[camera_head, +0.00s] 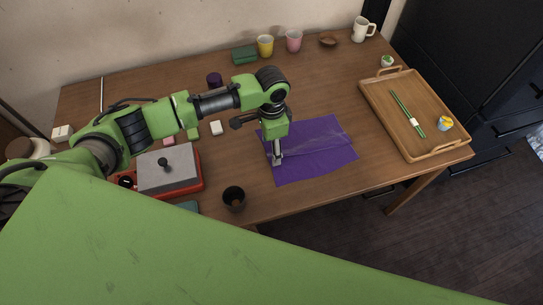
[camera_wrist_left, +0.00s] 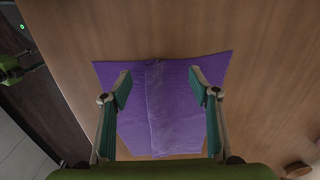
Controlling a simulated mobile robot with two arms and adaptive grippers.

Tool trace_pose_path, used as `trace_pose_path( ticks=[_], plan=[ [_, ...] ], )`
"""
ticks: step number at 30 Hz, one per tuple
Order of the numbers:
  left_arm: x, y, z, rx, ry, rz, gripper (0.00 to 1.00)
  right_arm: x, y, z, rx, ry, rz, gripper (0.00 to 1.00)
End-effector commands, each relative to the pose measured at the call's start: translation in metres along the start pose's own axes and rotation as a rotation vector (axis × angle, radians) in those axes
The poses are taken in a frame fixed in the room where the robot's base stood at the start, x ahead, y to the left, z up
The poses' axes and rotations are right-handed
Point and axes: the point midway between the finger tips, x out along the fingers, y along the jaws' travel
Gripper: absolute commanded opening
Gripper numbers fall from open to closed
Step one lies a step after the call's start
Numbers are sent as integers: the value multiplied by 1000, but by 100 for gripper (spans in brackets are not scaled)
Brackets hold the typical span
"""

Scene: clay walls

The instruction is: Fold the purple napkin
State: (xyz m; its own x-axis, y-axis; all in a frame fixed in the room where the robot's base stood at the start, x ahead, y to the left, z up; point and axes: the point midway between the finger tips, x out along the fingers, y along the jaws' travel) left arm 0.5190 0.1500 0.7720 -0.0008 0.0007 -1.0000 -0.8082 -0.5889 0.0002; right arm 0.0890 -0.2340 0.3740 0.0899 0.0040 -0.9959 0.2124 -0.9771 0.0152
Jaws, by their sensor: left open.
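The purple napkin (camera_head: 318,152) lies flat and spread out on the wooden table, with a paler crease or band across it. My left gripper (camera_head: 277,158) points down over the napkin's left part in the head view. In the left wrist view the napkin (camera_wrist_left: 160,105) spans between and beyond the two fingers. The left gripper (camera_wrist_left: 158,85) is open, with its fingers wide apart and nothing between them but the napkin below. I cannot tell whether the fingertips touch the cloth. My left arm hides a bit of the napkin's left edge. My right gripper does not show.
A dark cup (camera_head: 234,197) stands near the front edge, left of the napkin. A red and grey appliance (camera_head: 168,170) is further left. A wooden tray (camera_head: 375,98) with green chopsticks (camera_head: 408,112) is at the right. Cups (camera_head: 294,41) stand along the back. Bare table lies behind the napkin.

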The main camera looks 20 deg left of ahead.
Motion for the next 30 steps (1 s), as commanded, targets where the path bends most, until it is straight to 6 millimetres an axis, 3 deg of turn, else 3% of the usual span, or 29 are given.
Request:
trace_pose_path(
  ticks=[30],
  plan=[
    [24, 0, 0, 0, 1, 0, 53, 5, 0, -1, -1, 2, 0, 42]
  ],
)
